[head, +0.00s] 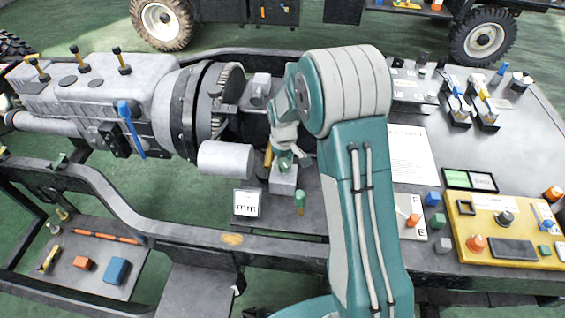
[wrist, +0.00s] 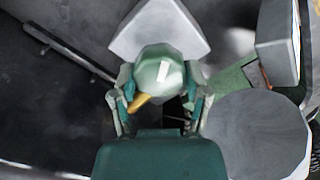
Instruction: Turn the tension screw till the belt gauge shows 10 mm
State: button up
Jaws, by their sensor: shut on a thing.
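The tension screw's round pale green head (wrist: 160,72) with a white mark shows in the wrist view, between my fingers. My gripper (head: 286,157) reaches down behind a small grey block (head: 283,180) and is shut on the screw head, one finger on each side in the wrist view (wrist: 161,95). In the head view the gripper hides the screw head. A white-faced panel with black marks (head: 246,203), apparently the belt gauge, stands left of and nearer than the block. Its reading is too small to tell. The wrist view shows a box edge-on (wrist: 278,45), likely the same gauge.
A grey cylinder (head: 225,160) lies close left of my gripper, in front of the engine's round housing (head: 190,110). A green-capped peg (head: 300,198) stands before the block. A yellow panel (head: 510,235) and several small blocks are on the right bench.

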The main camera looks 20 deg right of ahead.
aim_at(283, 162)
jog(key=m, duration=1.2)
jog(key=shift+s+m, duration=0.1)
jog(key=shift+m, duration=0.2)
dwell(0.4)
jog(key=o, duration=1.1)
jog(key=shift+o, duration=0.2)
jog(key=shift+r, duration=0.1)
notch_tip(283, 162, up, 12)
